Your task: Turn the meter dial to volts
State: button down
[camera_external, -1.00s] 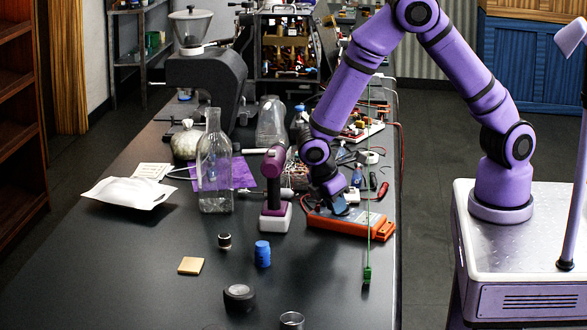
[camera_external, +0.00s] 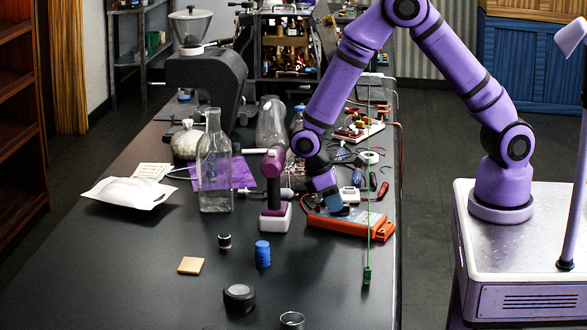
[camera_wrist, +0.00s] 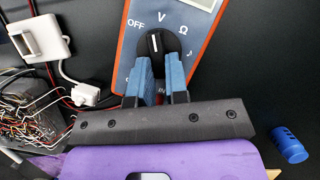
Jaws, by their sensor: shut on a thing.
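The meter is an orange-edged box with a blue-grey face, lying on the bench in the external view (camera_external: 350,226) and filling the top middle of the wrist view (camera_wrist: 126,62). Its round black dial (camera_wrist: 154,44) has a white pointer mark that points roughly up the face, near the V and to the right of OFF; an ohm sign is further right. My gripper (camera_wrist: 159,62) has its blue fingers shut on the dial, one at each side, hiding its lower part. In the external view my gripper (camera_external: 328,205) is over the meter and hides the dial.
A purple-and-white drill-like tool (camera_external: 273,195) stands close left of the meter. A green cord (camera_external: 369,200) hangs in front of it. Glass bottles (camera_external: 214,165) stand further left, and wires and small parts lie behind.

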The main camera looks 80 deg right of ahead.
jog(key=shift+d+m+y, duration=0.2)
jog(key=shift+m+y, duration=0.3)
jog(key=shift+m, duration=0.7)
jog(key=c, duration=1.1)
grip_release()
jog(key=shift+r, duration=0.15)
jog(key=v, duration=1)
jog(key=shift+w+r, duration=0.2)
